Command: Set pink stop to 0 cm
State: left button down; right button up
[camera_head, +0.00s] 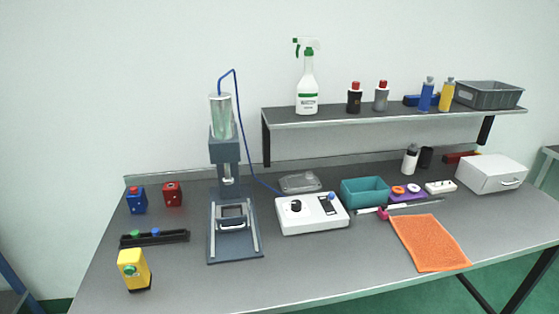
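A small pink stop (383,213) sits on a thin bar (412,206) that lies on the table, right of the white control box. The bar runs from in front of the teal bin toward the right, along the orange cloth's far edge. The pink stop is nearer the bar's left end. Any scale marks are too small to read, so I cannot tell its position in centimetres. Neither of my grippers is in view.
The orange cloth (430,242) lies just in front of the bar. The teal bin (364,191) and a purple holder (406,193) stand behind it. The white control box (312,213) is left. The table (330,265) is clear left of the cloth.

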aim_at(382, 212)
jog(key=i+l+z, duration=0.65)
jog(key=i+l, duration=0.15)
